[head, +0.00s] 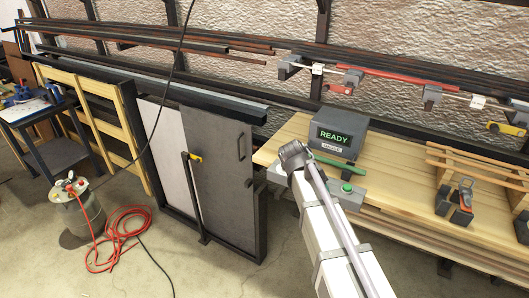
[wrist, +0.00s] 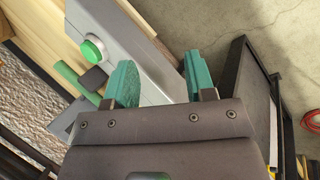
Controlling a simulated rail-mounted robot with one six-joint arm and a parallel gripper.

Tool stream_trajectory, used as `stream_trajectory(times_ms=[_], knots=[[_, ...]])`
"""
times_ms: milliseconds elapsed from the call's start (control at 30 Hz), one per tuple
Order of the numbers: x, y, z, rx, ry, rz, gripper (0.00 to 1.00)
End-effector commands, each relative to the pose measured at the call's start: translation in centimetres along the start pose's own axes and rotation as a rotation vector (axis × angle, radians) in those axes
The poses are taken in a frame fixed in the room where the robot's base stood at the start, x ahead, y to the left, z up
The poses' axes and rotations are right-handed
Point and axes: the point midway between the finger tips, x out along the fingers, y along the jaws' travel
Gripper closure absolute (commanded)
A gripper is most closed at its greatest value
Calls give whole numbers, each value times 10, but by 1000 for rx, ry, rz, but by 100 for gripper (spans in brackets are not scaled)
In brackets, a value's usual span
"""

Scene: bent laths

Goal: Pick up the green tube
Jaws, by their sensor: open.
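The green tube (head: 338,166) lies on the wooden bench in the head view, in front of the grey READY box. Its left end is near the dark end of my arm. In the wrist view a green tube piece (wrist: 68,73) shows at the left, partly covered by a dark block. My gripper (wrist: 158,64) has two teal fingers spread apart with nothing between them. The tube is left of the fingers in that view, outside them. In the head view my arm hides the fingers.
A grey box with a green button (head: 347,187) sits close to the tube; the button also shows in the wrist view (wrist: 92,50). The READY box (head: 335,135) stands behind the tube. Orange-and-black clamps (head: 461,196) and wooden strips (head: 480,165) are at the right.

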Motion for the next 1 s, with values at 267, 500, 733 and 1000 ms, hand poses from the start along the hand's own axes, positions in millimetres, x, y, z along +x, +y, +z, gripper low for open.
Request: stream_trajectory(times_ms=[267,500,733,1000], knots=[[-62,52,-99,-292,-164,420,50],[-72,62,-109,-343,-214,503,50],[-35,78,-104,-340,-214,500,50],[-20,90,-102,-341,-212,500,50]])
